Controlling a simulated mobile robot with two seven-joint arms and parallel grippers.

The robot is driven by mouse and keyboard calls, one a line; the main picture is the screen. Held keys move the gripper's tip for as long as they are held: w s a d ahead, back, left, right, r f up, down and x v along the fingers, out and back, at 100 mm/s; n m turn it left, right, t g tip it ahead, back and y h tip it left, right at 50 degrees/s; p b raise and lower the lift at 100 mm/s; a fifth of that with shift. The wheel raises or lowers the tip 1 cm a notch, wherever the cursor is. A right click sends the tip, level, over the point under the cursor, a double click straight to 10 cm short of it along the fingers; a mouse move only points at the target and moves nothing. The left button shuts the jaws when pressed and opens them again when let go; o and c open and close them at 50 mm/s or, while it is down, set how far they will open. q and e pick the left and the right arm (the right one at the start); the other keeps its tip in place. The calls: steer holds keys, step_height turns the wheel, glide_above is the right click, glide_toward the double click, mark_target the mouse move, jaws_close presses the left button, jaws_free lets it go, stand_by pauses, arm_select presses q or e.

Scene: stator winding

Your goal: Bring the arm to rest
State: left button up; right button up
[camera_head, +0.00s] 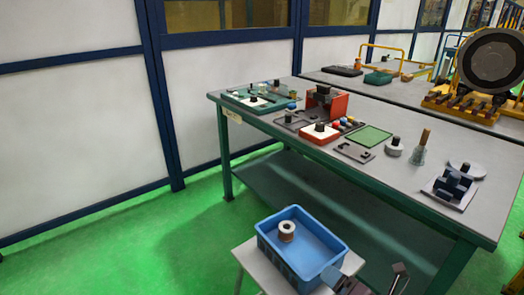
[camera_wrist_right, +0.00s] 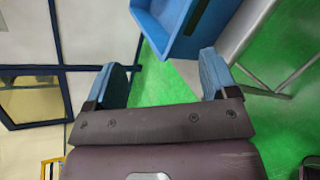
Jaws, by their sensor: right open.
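My right gripper (camera_head: 366,276) is at the bottom edge of the head view, beside the right front corner of a blue bin (camera_head: 281,265). In the right wrist view my right gripper (camera_wrist_right: 163,78) has its two blue-padded fingers wide apart, with only green floor between them and nothing held. The bin (camera_wrist_right: 196,38) shows just beyond the fingertips there; I cannot tell whether they touch it. My left gripper is not in view.
The bin sits on a small light stand (camera_head: 247,262). Behind it is a long grey workbench (camera_head: 410,193) with several fixtures, a red-orange block (camera_head: 338,104) and a green mat (camera_head: 370,136). Green floor (camera_head: 150,250) is clear to the left.

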arm_select(q)
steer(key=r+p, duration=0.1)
steer(key=p, duration=0.1)
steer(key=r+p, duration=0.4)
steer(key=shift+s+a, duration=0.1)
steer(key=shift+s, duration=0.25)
arm_select(e)
steer(key=s+d+f+m+h, duration=0.2)
steer(key=s+d+m, duration=0.1)
steer(key=s+m, duration=0.4)
steer(key=s+d+f+m+h, duration=0.2)
steer(key=s+m, duration=0.6)
steer(key=m, duration=0.4)
steer(key=s+d+f+m+g+h, duration=0.1)
steer(key=s+d+m, duration=0.4)
steer(key=m, duration=0.5)
steer(key=s+f+h, duration=0.1)
steer(key=s, duration=0.1)
steer(key=shift+s+f, duration=0.4)
